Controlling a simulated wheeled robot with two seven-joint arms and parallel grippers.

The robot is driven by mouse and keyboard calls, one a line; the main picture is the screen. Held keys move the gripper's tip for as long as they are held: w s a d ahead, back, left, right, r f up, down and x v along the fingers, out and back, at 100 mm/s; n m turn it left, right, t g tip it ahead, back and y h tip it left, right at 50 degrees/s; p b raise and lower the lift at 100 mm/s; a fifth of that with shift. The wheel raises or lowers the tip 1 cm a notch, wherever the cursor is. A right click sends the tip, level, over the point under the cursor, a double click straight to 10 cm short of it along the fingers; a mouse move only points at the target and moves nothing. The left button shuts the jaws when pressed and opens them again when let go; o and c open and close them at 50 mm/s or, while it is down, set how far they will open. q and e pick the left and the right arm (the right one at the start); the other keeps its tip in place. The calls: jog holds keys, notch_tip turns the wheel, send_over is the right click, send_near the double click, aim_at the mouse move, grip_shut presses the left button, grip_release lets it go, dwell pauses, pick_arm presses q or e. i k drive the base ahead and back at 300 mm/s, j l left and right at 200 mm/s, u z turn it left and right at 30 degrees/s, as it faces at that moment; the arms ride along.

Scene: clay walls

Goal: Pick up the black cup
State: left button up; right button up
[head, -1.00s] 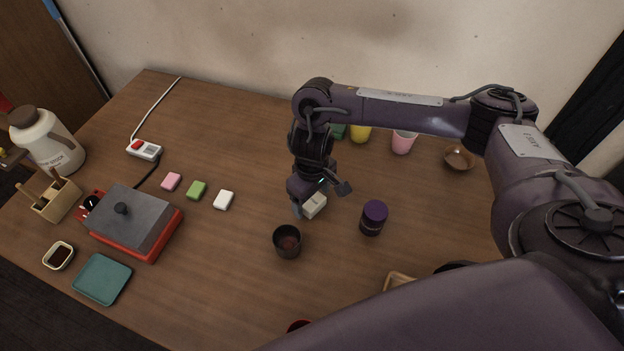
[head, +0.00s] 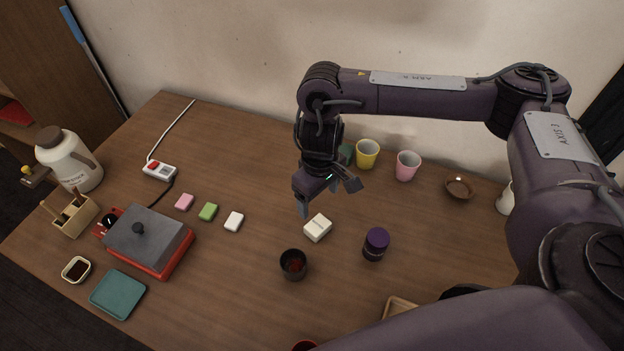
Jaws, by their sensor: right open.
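The black cup (head: 293,265) stands upright on the wooden table, near the middle. Something reddish shows inside it. My right gripper (head: 329,200) is open and empty, above the table and beyond the cup, up and to the right of it in the head view. Its fingers point down and are apart from the cup. My left gripper is not in view.
A white box (head: 318,228) lies between gripper and cup. A purple jar (head: 376,244) stands right of the cup. Yellow (head: 367,154) and pink (head: 408,166) cups stand behind. A red grill (head: 150,243) is at left. Table left of the cup is clear.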

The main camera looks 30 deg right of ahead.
aim_at(299, 276)
jog(key=k+j, duration=0.45)
jog(key=k, duration=0.15)
jog(key=k+j, duration=0.4)
jog(key=k, duration=0.2)
jog(key=k+j, duration=0.45)
jog(key=k, duration=0.15)
